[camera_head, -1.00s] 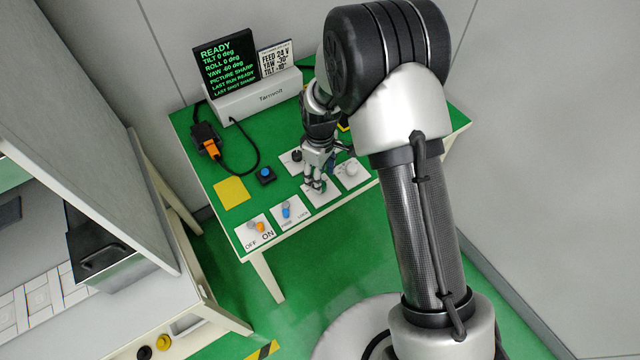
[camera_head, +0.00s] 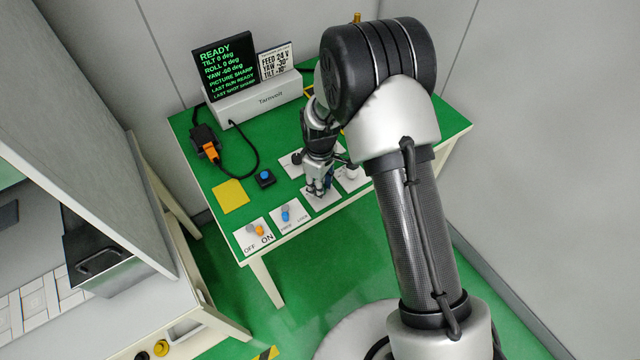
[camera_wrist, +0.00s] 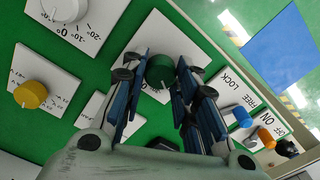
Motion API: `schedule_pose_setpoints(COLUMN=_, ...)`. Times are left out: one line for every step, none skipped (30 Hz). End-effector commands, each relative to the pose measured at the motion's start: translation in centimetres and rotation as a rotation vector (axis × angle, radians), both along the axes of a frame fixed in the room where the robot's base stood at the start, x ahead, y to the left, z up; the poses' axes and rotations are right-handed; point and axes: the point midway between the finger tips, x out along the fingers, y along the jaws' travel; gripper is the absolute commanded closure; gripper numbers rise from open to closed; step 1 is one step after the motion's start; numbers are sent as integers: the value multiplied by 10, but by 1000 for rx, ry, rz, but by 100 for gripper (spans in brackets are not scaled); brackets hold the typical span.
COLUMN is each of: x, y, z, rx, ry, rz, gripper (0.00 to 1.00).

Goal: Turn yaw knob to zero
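A dark green knob (camera_wrist: 160,71) on a white plate is in the wrist view, between the fingertips of my gripper (camera_wrist: 162,68). The fingers are apart on either side of it; firm contact cannot be made out. The plate's label is mostly hidden, so I cannot read whether it is yaw. In the head view my gripper (camera_head: 319,186) points down over the front row of plates and hides this knob. The screen (camera_head: 226,68) reads READY, tilt 0, roll 0 and yaw about -60 deg. A card (camera_head: 276,63) beside it reads feed 24 V, yaw -30°, tilt -10°.
A white knob (camera_wrist: 66,8) and a yellow knob (camera_wrist: 31,94) sit on neighbouring plates. An orange OFF/ON switch (camera_head: 258,230), a blue FREE/LOCK switch (camera_head: 286,215) and a blue button (camera_head: 265,174) are left of my gripper. A yellow square (camera_head: 231,194) lies on the green table.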

Motion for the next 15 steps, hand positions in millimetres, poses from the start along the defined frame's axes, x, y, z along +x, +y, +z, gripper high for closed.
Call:
schedule_pose_setpoints(x=0, y=0, z=0, rx=0, ry=0, rz=0, gripper=79)
schedule_pose_setpoints(x=0, y=0, z=0, rx=0, ry=0, rz=0, gripper=81)
schedule_pose_setpoints(x=0, y=0, z=0, rx=0, ry=0, rz=0, gripper=84)
schedule_pose_setpoints(x=0, y=0, z=0, rx=0, ry=0, rz=0, gripper=86)
schedule_pose_setpoints(x=0, y=0, z=0, rx=0, ry=0, rz=0, gripper=88)
schedule_pose_setpoints(x=0, y=0, z=0, rx=0, ry=0, rz=0, gripper=90)
schedule_pose_setpoints(x=0, y=0, z=0, rx=0, ry=0, rz=0, gripper=92)
schedule_pose_setpoints(x=0, y=0, z=0, rx=0, ry=0, rz=0, gripper=94)
schedule_pose_setpoints(x=0, y=0, z=0, rx=0, ry=0, rz=0, gripper=96)
schedule_pose_setpoints(x=0, y=0, z=0, rx=0, ry=0, rz=0, gripper=96)
schedule_pose_setpoints(x=0, y=0, z=0, rx=0, ry=0, rz=-1, gripper=96)
schedule_pose_setpoints(x=0, y=0, z=0, rx=0, ry=0, rz=-2, gripper=96)
schedule_pose_setpoints(x=0, y=0, z=0, rx=0, ry=0, rz=-4, gripper=96)
schedule_pose_setpoints(x=0, y=0, z=0, rx=0, ry=0, rz=-7, gripper=96)
schedule_pose_setpoints(x=0, y=0, z=0, rx=0, ry=0, rz=-13, gripper=96)
